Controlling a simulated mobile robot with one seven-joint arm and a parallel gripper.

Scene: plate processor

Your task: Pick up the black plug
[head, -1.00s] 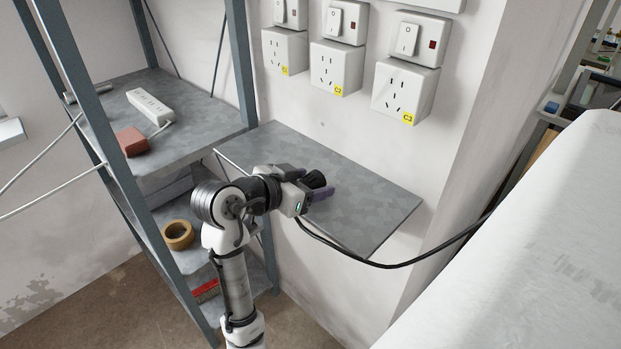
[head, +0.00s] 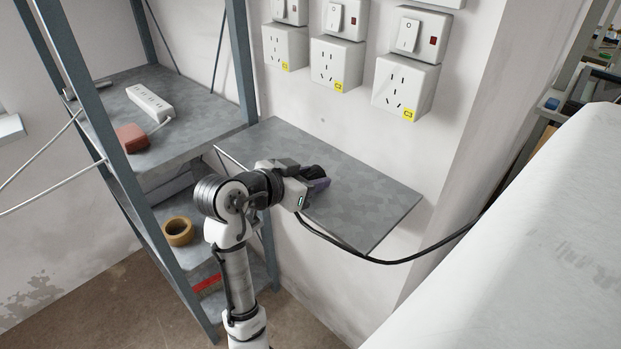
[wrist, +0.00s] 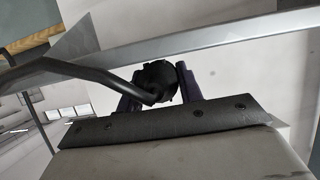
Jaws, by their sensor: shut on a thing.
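The black plug (wrist: 158,80) shows in the wrist view between the two purple fingers of my gripper (wrist: 160,85), which is shut on it. A thick black cable runs from the plug toward the left of the wrist view. In the head view my gripper (head: 314,178) is at the left part of the grey wall shelf (head: 375,211), with the plug mostly hidden by the fingers. The cable (head: 415,257) hangs below the shelf's front edge and runs right. I cannot tell whether the plug still touches the shelf.
A rack (head: 195,115) on the left holds a white power strip (head: 149,103), a red block (head: 132,137) and a tape roll (head: 178,231). A white surface (head: 530,250) fills the right.

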